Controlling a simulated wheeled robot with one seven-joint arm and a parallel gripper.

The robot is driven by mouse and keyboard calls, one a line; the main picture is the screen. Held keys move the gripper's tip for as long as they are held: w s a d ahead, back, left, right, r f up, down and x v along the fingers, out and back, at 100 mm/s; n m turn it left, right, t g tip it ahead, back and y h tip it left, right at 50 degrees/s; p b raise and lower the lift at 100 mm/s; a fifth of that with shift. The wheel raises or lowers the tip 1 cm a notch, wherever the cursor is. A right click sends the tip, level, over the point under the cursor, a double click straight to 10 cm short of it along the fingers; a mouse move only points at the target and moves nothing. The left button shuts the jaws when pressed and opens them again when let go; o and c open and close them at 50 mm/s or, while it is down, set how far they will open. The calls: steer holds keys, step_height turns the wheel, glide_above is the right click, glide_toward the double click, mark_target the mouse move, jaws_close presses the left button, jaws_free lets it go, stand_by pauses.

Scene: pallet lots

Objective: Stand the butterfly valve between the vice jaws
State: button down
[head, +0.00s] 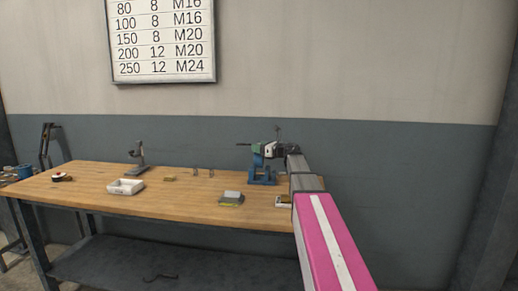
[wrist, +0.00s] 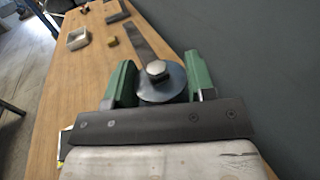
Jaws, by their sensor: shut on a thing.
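My gripper (head: 257,149) is over the right part of the bench, directly above the blue vice (head: 262,180). In the wrist view its two green fingers (wrist: 160,78) are shut on the butterfly valve. The valve shows there as a round grey top plate with a bolt head (wrist: 156,69) and a flat grey lever pointing away, up and left. In the head view the lever of the butterfly valve (head: 243,145) points left. The valve's lower body is hidden in the wrist view. I cannot tell whether it touches the vice jaws.
On the wooden bench (head: 100,193) are a white tray (head: 126,187), a dark stand (head: 138,162), a small yellow block (head: 169,178), a grey-and-yellow box (head: 231,199) and another small box (head: 283,201) right of it. The wall is close behind. The bench's middle front is mostly clear.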

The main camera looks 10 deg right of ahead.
steer(key=shift+f, duration=0.25)
steer(key=shift+c, duration=2.3)
jaws_free()
steer(key=shift+s+d+r, duration=0.1)
steer(key=shift+r, duration=0.2)
steer(key=v, duration=1.1)
steer(key=shift+s+d, duration=0.25)
steer(key=shift+d, duration=0.05)
